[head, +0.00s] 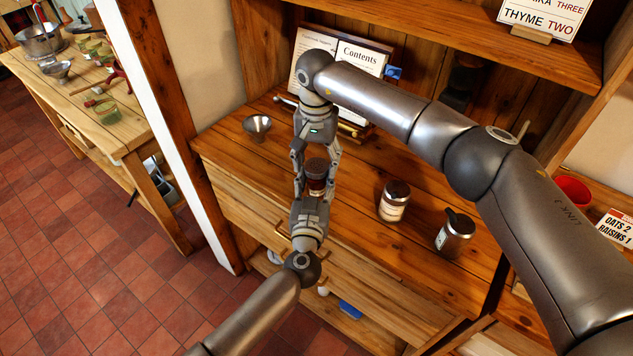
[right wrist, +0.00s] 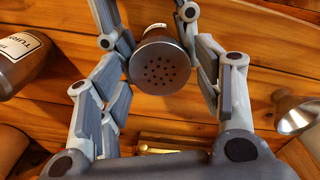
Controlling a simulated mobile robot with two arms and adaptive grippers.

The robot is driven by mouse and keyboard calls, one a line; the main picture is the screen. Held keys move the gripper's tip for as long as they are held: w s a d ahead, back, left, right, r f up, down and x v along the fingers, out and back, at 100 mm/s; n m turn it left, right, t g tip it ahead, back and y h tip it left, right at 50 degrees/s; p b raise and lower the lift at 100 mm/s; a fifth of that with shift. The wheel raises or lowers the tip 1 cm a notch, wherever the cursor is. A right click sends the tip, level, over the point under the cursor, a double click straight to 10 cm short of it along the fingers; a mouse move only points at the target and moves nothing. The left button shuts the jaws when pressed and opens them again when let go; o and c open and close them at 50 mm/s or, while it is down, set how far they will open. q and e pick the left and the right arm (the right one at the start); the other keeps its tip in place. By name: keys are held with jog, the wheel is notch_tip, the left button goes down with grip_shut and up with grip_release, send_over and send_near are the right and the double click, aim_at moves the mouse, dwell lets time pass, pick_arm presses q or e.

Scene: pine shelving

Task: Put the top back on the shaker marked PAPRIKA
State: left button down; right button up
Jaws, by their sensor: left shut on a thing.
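My left gripper (head: 311,204) is shut on a small glass shaker (head: 316,187) with dark red contents and holds it over the front of the wooden counter. Its label is not readable here. A metal top with holes (right wrist: 160,68) faces the right wrist camera at the shaker's upper end; I cannot tell how firmly it sits. My right gripper (head: 314,160) points down from above, its fingers on both sides of the top. In the right wrist view these fingers (right wrist: 168,88) stand apart, with gaps beside the top.
A labelled jar (head: 393,201) and a jar with a dark item on top (head: 455,234) stand on the counter to the right. The right wrist view shows a jar marked "TUR..." (right wrist: 22,62). A metal funnel (head: 257,127) stands at left; an open book (head: 340,65) leans behind.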

jog(key=c, duration=0.8)
jog(key=shift+o, duration=0.2)
jog(key=m, duration=0.4)
dwell(0.4)
jog(key=o, duration=1.1)
jog(key=shift+r, duration=0.15)
jog(key=shift+r, duration=2.15)
jog(key=o, duration=0.6)
